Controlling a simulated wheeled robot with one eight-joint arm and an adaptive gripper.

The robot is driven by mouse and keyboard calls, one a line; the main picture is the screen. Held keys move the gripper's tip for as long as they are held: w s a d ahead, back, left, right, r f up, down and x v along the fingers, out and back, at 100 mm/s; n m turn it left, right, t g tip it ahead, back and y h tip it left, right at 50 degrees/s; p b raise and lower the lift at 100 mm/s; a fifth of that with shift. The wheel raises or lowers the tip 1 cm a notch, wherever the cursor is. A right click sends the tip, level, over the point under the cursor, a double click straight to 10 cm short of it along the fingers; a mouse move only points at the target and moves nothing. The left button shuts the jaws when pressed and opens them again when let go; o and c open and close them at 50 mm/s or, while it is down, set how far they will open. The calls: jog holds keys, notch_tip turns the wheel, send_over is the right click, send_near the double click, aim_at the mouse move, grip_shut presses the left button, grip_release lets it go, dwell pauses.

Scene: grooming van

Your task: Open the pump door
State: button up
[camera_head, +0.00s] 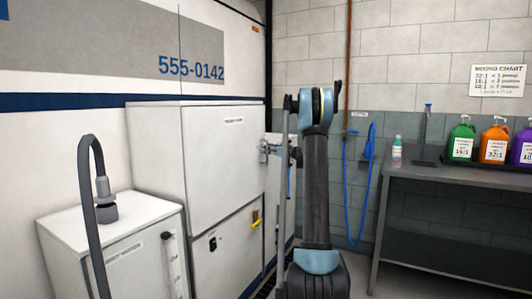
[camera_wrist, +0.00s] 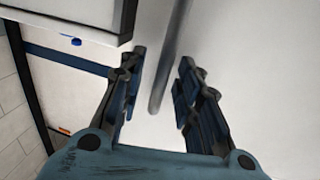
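A white cabinet (camera_head: 155,150) stands against the van side in the head view. It has a large upper door (camera_head: 225,165) with a small label too blurred to read. Below is a lower door (camera_head: 226,255) with a black latch (camera_head: 213,243) and a yellow handle (camera_head: 256,219). Both doors look shut. I cannot tell from labels which is the pump door. My gripper (camera_head: 268,149) is beside the upper door's right edge, partly hidden by my arm. In the wrist view my gripper (camera_wrist: 158,92) is open; a grey bar (camera_wrist: 168,62) shows between its fingers, contact unclear.
A smaller white unit (camera_head: 115,245) with a dark hose (camera_head: 92,190) stands front left. A grey bench (camera_head: 445,178) with coloured jugs (camera_head: 494,145) stands at right. A blue hose (camera_head: 355,200) hangs on the back wall. Some floor between my arm and the bench is clear.

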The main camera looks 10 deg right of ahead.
jog(key=shift+w+a, duration=0.4)
jog(key=shift+w, duration=0.05)
grip_shut()
